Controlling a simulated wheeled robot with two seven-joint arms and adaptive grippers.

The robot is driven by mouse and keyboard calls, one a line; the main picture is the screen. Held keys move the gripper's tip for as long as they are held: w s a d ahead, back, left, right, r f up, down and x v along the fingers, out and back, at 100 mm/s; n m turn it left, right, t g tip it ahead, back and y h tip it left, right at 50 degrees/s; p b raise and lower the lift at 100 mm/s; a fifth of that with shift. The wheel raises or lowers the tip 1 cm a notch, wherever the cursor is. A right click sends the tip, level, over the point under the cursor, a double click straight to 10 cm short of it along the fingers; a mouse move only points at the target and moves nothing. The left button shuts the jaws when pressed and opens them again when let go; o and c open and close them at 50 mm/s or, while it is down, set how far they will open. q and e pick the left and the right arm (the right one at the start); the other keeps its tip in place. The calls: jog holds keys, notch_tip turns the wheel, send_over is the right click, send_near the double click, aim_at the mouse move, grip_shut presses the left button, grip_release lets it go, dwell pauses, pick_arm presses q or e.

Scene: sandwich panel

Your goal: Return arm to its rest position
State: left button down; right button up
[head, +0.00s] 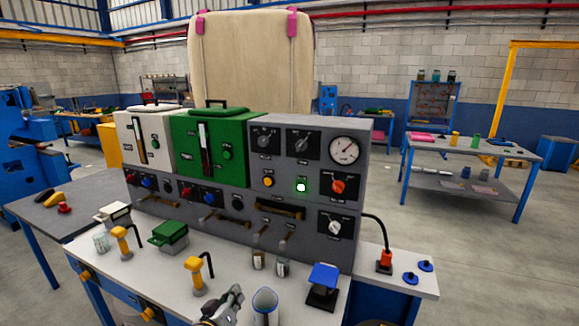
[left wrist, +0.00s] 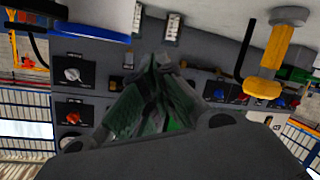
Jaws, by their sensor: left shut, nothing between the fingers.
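My left gripper (head: 234,291) is low in the head view, over the front of the white worktop (head: 190,262). Its fingers are together and empty. In the left wrist view the closed fingertips (left wrist: 160,62) point toward the panel. The grey panel (head: 318,219) stands behind the gripper, with dials, knobs, a gauge and a lit green button (head: 301,187). A white unit (head: 130,150) and a green unit (head: 190,135) sit on the panel's left part. My right gripper is not in view.
A blue-grey cup (head: 265,303) stands just right of the left gripper. A yellow handle (head: 195,275) stands to its left and a blue-topped black stand (head: 322,285) farther right. A green box (head: 170,235) and small jars are near the panel. A workbench (head: 490,152) stands at the right.

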pick_arm(q)
jog(key=s+a+f+m+g+y, duration=0.15)
jog(key=s+f+g, duration=0.25)
jog(key=s, duration=0.5)
jog(key=s+a+f+m+g+y, duration=0.1)
jog(key=s+a+f+m+g, duration=0.15)
jog(key=s, duration=0.55)
jog(key=s+a+f+m+g+y, duration=0.1)
jog(key=s+a+f+g, duration=0.25)
jog(key=s, duration=0.55)
notch_tip(320, 180, down, 32)
jog(key=s+a+g, duration=0.1)
jog(key=a+g, duration=0.1)
jog(key=s+a+f, duration=0.3)
jog(key=s+f, duration=0.6)
jog(key=s, duration=0.1)
jog(key=s+a+f+p, duration=0.1)
jog(key=s+a+f, duration=0.3)
jog(key=s+f, duration=0.6)
jog(key=shift+s+a+g+y, duration=0.3)
jog(key=shift+s+g+y, duration=0.15)
jog(key=shift+s, duration=0.1)
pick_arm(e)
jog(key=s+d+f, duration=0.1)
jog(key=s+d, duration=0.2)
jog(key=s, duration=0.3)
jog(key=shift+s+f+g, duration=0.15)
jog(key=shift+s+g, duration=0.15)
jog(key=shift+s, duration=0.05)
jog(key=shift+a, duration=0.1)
